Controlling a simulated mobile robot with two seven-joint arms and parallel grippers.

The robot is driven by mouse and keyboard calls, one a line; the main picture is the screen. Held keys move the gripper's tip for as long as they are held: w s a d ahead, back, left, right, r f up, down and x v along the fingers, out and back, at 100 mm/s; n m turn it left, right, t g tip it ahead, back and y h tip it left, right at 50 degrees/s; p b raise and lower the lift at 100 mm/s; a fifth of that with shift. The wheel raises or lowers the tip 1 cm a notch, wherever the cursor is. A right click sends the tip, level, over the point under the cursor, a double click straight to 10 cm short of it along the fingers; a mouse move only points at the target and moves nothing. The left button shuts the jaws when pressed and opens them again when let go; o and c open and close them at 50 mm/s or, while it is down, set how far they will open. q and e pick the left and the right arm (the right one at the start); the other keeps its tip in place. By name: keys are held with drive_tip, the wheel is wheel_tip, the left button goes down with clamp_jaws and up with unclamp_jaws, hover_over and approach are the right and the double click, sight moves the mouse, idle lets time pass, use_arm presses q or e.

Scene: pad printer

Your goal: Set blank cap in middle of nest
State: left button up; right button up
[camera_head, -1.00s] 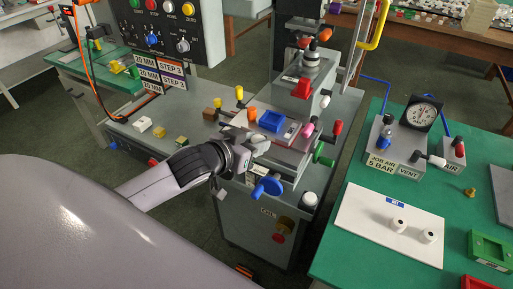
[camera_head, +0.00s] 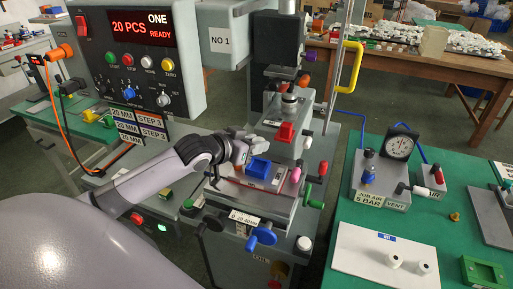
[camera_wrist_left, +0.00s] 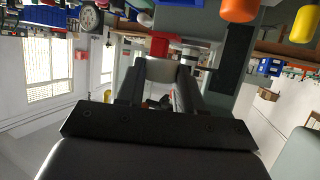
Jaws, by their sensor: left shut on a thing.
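In the head view, a blue block-like holder (camera_head: 258,169), which may be the nest, sits on the grey printer table. My left gripper (camera_head: 243,149) is at its upper left in the picture, close by; I cannot tell whether they touch. Two white blank caps (camera_head: 394,260) (camera_head: 424,268) stand upright on a white board (camera_head: 360,262) at the right. My right gripper is not in view.
The printer's head with a red block (camera_head: 285,132) stands just behind the holder. A control box (camera_head: 145,50) hangs at upper left. A gauge (camera_head: 400,146) stands on the green table.

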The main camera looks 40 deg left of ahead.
sight(254, 170)
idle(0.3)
use_arm(q)
drive_tip(key=shift+f+b, duration=1.2)
drive_tip(key=shift+f, duration=1.4)
drive_tip(key=shift+f, duration=0.2)
drive_tip(key=shift+f, duration=0.5)
